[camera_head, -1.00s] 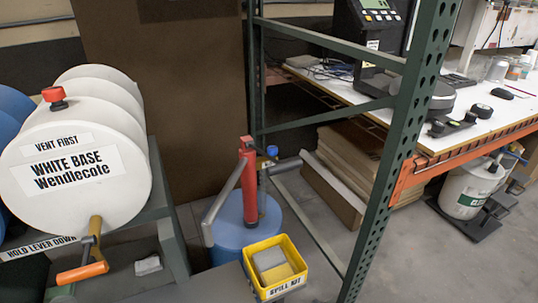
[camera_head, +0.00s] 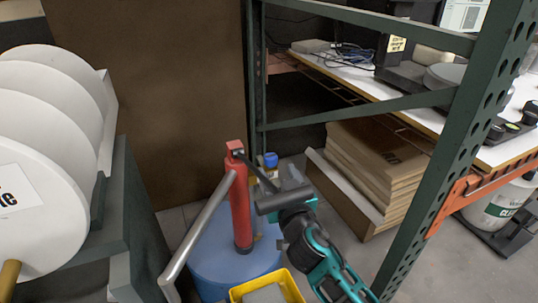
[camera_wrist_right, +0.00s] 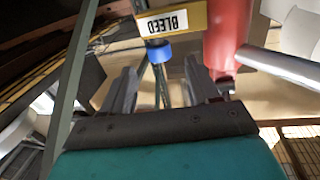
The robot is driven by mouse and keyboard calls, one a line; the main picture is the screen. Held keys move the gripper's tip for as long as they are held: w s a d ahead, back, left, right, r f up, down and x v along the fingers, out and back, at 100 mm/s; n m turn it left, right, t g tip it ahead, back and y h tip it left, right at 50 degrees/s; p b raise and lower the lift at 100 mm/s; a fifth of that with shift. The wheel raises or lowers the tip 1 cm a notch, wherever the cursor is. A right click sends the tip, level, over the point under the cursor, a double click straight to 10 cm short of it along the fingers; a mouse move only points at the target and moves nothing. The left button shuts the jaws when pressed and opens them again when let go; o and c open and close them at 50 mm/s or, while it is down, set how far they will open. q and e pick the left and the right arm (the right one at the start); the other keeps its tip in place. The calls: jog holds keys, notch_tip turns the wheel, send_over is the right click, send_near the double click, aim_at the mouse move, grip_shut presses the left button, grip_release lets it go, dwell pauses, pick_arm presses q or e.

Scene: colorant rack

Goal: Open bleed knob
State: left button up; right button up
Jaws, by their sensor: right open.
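The bleed knob (camera_head: 271,160) is a small blue cap beside the red pump cylinder (camera_head: 240,205). In the right wrist view the blue knob (camera_wrist_right: 159,53) sits under a yellow plate with a white BLEED label (camera_wrist_right: 168,20). My right gripper (camera_head: 266,170) reaches in from the lower right, in front of the knob. In the wrist view its two fingers (camera_wrist_right: 160,75) are spread apart. The knob appears between their lines, just beyond the tips; nothing is gripped. I cannot tell the exact gap. My left gripper is not in view.
The red cylinder and a grey pump handle (camera_head: 200,235) stand close to the right gripper. The pump rises from a blue drum (camera_head: 215,262). A yellow bin (camera_head: 289,284) is in front. A green rack post (camera_head: 465,130) stands to the right, white drums (camera_head: 45,220) at left.

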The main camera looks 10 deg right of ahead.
aim_at(269, 154)
jog(key=w, duration=0.7)
jog(key=shift+w+a, duration=0.1)
jog(key=shift+w, duration=0.1)
jog(key=shift+w+b, duration=0.3)
jog(key=shift+w, duration=0.45)
jog(key=c, duration=0.7)
jog(key=shift+c, duration=1.2)
